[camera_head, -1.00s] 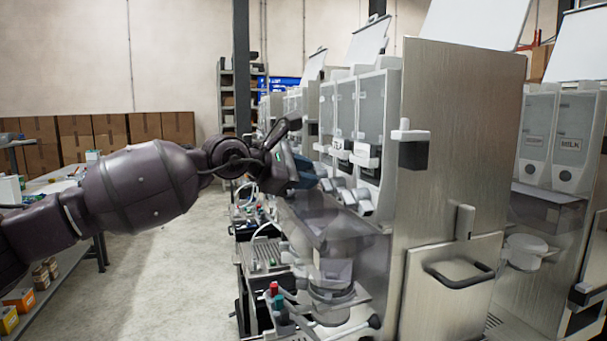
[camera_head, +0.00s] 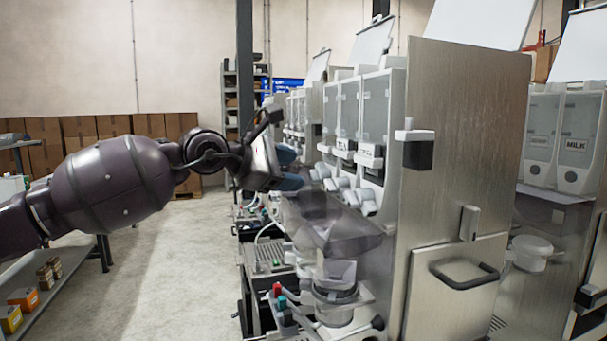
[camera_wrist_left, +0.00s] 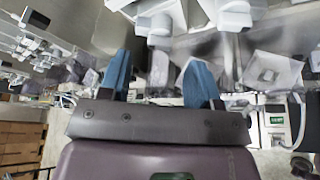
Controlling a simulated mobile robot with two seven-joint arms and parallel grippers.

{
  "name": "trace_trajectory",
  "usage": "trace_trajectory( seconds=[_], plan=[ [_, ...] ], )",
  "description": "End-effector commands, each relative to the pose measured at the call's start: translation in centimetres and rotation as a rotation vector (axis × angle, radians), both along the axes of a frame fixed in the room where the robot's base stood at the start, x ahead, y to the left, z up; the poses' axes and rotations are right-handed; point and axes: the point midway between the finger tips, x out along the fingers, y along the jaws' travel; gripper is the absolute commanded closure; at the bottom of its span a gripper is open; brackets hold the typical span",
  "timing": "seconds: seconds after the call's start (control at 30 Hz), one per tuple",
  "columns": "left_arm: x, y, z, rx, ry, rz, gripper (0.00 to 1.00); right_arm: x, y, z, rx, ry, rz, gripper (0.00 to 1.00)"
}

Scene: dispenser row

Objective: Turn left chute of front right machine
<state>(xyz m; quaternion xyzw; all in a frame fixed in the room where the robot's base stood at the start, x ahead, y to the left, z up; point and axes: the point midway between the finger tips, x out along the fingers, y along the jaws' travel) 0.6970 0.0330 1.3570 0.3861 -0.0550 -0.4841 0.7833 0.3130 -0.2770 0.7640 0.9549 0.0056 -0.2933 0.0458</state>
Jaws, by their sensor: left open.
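The front right machine (camera_head: 466,140) has a tall steel side panel and grey canisters. A row of white chutes (camera_head: 346,190) sticks out below its canisters; the leftmost visible chute (camera_head: 320,171) is nearest my left gripper. My left gripper (camera_head: 289,168) is open, its blue fingers pointing at the chutes, a little left of and apart from them. In the left wrist view the two blue fingers (camera_wrist_left: 160,78) are spread with nothing clearly held between them. A white chute (camera_wrist_left: 160,22) shows ahead of the gap, with another white chute (camera_wrist_left: 232,14) to its right. My right gripper is not in view.
Below the chutes are clear funnels (camera_head: 340,240) and a drip grid (camera_head: 275,257). Another machine (camera_head: 560,140) stands at the right. A shelf (camera_head: 45,280) is at the left, with cardboard boxes (camera_head: 100,130) behind. The floor between is clear.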

Motion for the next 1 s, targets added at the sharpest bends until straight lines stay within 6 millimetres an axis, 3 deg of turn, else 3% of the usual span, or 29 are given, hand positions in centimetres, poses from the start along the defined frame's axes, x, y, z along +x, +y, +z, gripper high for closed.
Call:
trace_trajectory(
  seconds=[0.3,0.77,0.9,1.0],
  plan=[
    [-2.7,4.1,1.3,0.0,0.002,0.001,0.43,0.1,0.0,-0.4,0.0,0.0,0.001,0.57],
    [-3.4,5.1,1.8,0.0,0.001,-0.001,0.43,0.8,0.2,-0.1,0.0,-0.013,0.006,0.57],
    [-3.2,5.1,0.7,-0.001,0.017,-0.001,0.62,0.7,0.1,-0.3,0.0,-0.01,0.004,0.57],
    [-3.0,5.1,1.2,-0.047,0.021,-0.005,0.62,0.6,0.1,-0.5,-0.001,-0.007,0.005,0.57]
  ],
)
